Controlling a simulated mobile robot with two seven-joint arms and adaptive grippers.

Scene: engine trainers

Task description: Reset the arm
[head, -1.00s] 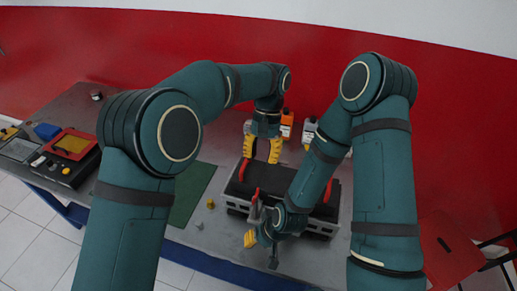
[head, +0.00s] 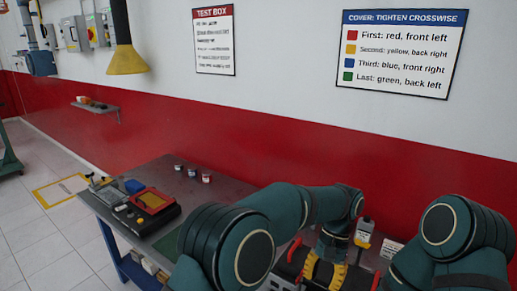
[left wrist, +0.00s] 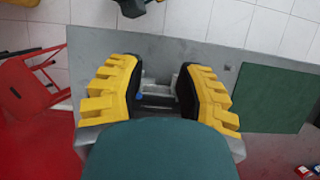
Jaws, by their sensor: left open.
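My left gripper (head: 324,274) has yellow fingers and points down over the dark engine trainer with red handles (head: 294,250). In the left wrist view its two fingers (left wrist: 158,78) stand wide apart. Grey metal parts show between them, and nothing is visibly held. My right arm (head: 450,245) is bent at the lower right of the head view, and its gripper is out of that view. A black and yellow part at the top edge of the left wrist view (left wrist: 132,7) seems to be my right gripper, cut off by the frame.
A green mat (left wrist: 272,97) lies beside the engine. A red stool (left wrist: 32,95) stands off the bench. Two signs hang on the wall.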

